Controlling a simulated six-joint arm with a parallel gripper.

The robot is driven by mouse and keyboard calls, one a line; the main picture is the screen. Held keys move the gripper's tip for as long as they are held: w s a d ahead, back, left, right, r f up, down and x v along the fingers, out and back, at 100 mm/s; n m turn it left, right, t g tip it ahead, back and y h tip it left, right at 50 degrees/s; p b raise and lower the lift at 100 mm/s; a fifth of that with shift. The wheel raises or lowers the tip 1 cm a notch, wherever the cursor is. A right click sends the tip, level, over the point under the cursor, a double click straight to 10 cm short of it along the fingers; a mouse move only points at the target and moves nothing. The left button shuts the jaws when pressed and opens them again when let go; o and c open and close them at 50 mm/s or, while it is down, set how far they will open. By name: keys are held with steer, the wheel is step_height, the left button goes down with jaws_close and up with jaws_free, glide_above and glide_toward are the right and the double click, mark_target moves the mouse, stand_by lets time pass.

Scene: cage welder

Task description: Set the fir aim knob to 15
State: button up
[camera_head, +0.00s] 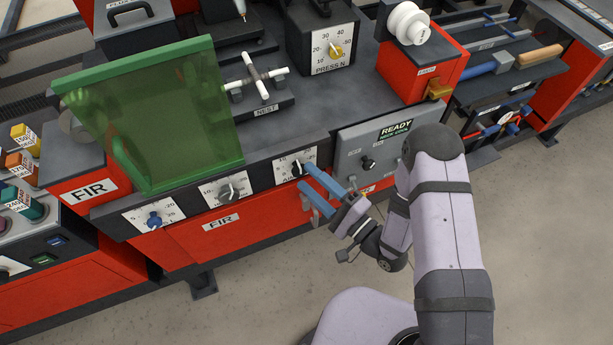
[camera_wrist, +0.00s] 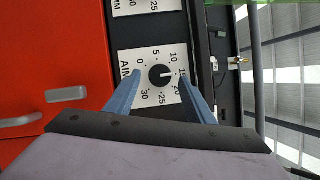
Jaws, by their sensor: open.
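The fir aim knob (camera_head: 297,169) is a small black knob on a white dial plate, rightmost of the three dials on the FIR machine's front. In the wrist view the knob (camera_wrist: 161,75) sits on a plate marked AIM, with numbers from 0 to 30. Its light pointer mark looks turned to the right, roughly toward 15; the exact reading is too small to tell. My gripper (camera_head: 304,176) is open, its blue fingers at the dial. In the wrist view my gripper (camera_wrist: 160,73) has one finger on each side of the knob, with gaps between.
A grey knob (camera_head: 228,191) and a blue knob (camera_head: 154,219) are on dials to the left. A grey READY panel (camera_head: 365,152) with a black knob is close on the right. A green transparent shield (camera_head: 155,115) stands above the left dials. Open floor lies in front.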

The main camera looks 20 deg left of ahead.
steer(key=shift+b+v, duration=0.45)
steer(key=shift+v, duration=2.1)
steer(key=w+d+f+n+h+p, duration=0.35)
steer(key=w+d+n+h, duration=0.2)
steer(key=w+h, duration=0.25)
steer(key=w+d+r+n+g+h+p, duration=0.1)
steer(key=w+d+r+h+p, duration=0.15)
steer(key=d+h, duration=0.65)
steer(key=s+d+r+g+h+p, duration=0.1)
steer(key=s+d+r+g, duration=0.1)
steer(key=s+d+r, duration=0.3)
steer(key=s+d+r+g+p, duration=0.1)
steer(key=s+d+r, duration=0.15)
steer(key=d, duration=0.45)
steer(key=s+r+g+p, duration=0.1)
steer(key=s+r+g, duration=0.2)
steer(key=s+r, duration=0.4)
steer(key=s+n, duration=0.1)
steer(key=s, duration=0.2)
steer(key=shift+a+r+g, duration=0.2)
steer(key=shift+a+g, duration=0.1)
